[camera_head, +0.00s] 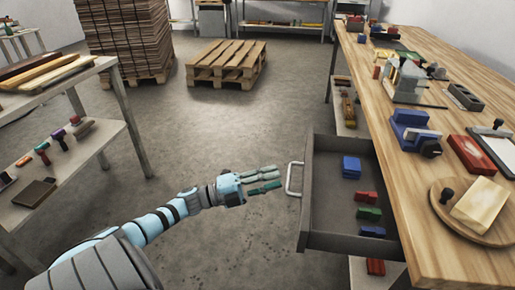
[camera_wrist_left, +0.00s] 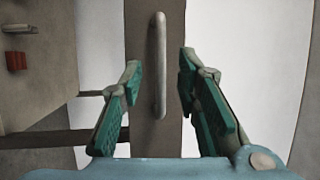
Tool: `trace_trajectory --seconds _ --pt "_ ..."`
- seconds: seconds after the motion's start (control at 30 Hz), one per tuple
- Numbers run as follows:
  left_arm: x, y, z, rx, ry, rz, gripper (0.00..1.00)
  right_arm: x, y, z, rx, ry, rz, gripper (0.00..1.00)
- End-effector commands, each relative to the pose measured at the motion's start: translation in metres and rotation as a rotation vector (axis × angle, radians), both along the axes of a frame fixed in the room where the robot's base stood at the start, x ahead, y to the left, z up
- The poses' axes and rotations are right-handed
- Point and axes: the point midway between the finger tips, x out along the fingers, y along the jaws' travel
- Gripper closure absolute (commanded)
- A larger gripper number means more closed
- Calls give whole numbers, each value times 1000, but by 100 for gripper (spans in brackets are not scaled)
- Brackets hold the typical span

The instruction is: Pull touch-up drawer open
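The grey drawer (camera_head: 333,208) stands well out from under the wooden workbench, its inside in view. Its pale bar handle (camera_head: 290,179) is on the front face, to the left in the head view. In the left wrist view the handle (camera_wrist_left: 157,70) runs upright on the dark drawer front (camera_wrist_left: 139,30). My left gripper (camera_head: 278,178) is open and empty, just left of the handle. In the left wrist view its two green-padded fingers (camera_wrist_left: 160,78) are spread on either side of the handle, with no visible contact. My right gripper is out of view.
The drawer holds a blue block (camera_head: 351,166) and several small red, green and blue pieces. Tools and a round board (camera_head: 440,212) lie on the workbench (camera_head: 445,260). A shelf rack (camera_head: 75,165) stands left, a pallet (camera_head: 226,64) behind. The floor between is clear.

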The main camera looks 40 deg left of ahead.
Motion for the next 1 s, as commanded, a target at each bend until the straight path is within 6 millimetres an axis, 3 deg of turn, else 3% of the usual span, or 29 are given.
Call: trace_trajectory --seconds 0.1,0.3,0.9,1.0 --pt "-26 18 -7 3 6 -1 70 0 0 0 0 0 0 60" --pt "-51 35 -11 1 1 -1 70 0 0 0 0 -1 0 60" --pt "-52 38 -12 -13 13 4 70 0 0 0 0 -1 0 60" --pt "-39 59 -30 -49 129 100 70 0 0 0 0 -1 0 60"
